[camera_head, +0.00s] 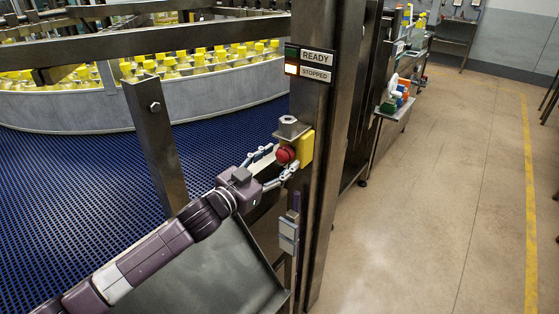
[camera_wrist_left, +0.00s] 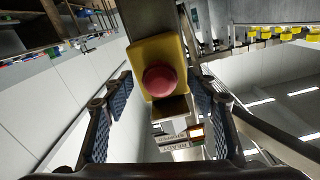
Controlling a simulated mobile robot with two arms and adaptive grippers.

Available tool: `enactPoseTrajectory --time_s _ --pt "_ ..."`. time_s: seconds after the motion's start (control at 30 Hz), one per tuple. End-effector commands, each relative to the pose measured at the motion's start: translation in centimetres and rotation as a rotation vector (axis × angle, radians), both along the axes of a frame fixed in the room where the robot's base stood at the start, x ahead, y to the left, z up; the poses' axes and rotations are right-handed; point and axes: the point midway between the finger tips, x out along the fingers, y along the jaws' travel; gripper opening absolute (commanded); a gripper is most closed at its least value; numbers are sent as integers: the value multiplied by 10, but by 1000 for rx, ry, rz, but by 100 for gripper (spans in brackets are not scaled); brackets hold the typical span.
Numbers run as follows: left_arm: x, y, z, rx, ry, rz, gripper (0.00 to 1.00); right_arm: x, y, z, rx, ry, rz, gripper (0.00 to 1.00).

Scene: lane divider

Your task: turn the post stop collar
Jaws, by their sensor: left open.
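A red mushroom-shaped stop knob (camera_head: 286,154) sits on a yellow box (camera_head: 307,148) fixed to the steel post (camera_head: 309,200). I cannot make out a separate collar around it. The knob also shows in the left wrist view (camera_wrist_left: 160,80), face on, with the yellow box (camera_wrist_left: 147,52) behind it. My left gripper (camera_head: 281,161) is open, with its fingers on either side of the knob. In the left wrist view its padded fingers (camera_wrist_left: 162,96) stand apart with visible gaps to the knob. My right gripper is not in view.
A sign (camera_head: 316,65) reading READY and STOPPED is on the post, with an orange lamp lit beside STOPPED. A blue conveyor (camera_head: 80,180) and yellow-capped bottles (camera_head: 190,63) lie left. A grey chute (camera_head: 215,270) is below my arm. Open floor (camera_head: 440,200) is right.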

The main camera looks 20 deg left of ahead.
Motion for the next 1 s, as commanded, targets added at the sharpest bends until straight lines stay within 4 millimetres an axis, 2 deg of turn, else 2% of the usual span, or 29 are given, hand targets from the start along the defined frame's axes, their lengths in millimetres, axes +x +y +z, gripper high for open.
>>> enactPoseTrajectory --time_s 0.4,0.8,1.0 --pt "6 -2 0 0 0 0 53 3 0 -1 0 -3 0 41" --pt "6 -2 0 1 0 0 11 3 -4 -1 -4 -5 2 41" --pt "6 -2 0 16 -6 0 11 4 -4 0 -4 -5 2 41"
